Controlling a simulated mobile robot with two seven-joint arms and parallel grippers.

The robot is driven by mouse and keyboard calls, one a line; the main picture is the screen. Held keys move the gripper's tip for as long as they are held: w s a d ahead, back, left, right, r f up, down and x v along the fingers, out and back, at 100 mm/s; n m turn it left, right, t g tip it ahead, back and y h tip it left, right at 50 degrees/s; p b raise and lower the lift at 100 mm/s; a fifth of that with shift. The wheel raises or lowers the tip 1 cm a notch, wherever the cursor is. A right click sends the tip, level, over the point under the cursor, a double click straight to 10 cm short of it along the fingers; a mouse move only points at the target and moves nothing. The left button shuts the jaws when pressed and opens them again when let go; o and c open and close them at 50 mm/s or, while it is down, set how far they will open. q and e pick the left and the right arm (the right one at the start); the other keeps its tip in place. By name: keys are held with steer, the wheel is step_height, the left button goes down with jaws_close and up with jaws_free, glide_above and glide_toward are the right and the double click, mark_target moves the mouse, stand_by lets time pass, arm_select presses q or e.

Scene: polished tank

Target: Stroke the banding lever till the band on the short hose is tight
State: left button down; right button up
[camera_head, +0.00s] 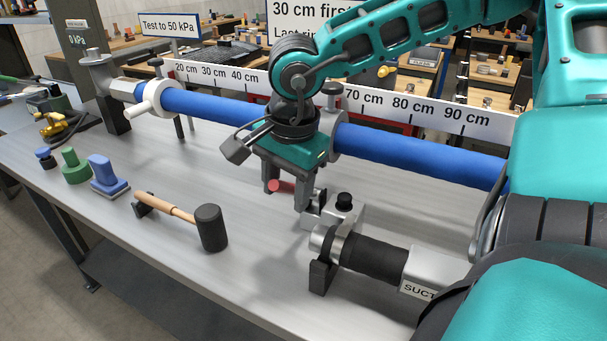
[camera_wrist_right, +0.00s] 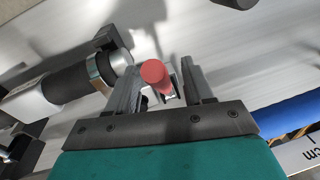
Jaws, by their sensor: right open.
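The short black hose (camera_head: 376,257) lies at the front right of the bench, on a dark rest, with a "SUCT…" label on its right part. A metal band (camera_head: 341,245) circles its left end; how tight it is I cannot tell. The banding tool (camera_head: 341,212) with a black knob stands just behind it. The red-gripped lever (camera_head: 280,187) sticks out leftward. My right gripper (camera_head: 288,196) is open and points down at the red grip. In the right wrist view the red grip (camera_wrist_right: 155,73) shows between the two fingers (camera_wrist_right: 160,82), apart from the right one. My left gripper is out of view.
A long blue hose (camera_head: 420,157) runs behind my right gripper along a centimetre scale (camera_head: 215,75). A mallet (camera_head: 207,225) lies left of the gripper. Blue and green stamp-like pieces (camera_head: 106,175) stand farther left. The bench front between mallet and black hose is clear.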

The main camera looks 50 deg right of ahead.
steer(key=shift+r, duration=0.1)
steer(key=shift+s+r+p, duration=0.15)
steer(key=shift+r+p, duration=0.6)
steer(key=shift+r, duration=0.4)
steer(key=shift+s+r+p, duration=0.15)
steer(key=shift+r+p, duration=0.6)
steer(key=shift+r, duration=0.4)
steer(key=shift+s+a+r, duration=0.1)
steer(key=shift+s+r, duration=0.1)
steer(key=shift+r, duration=0.85)
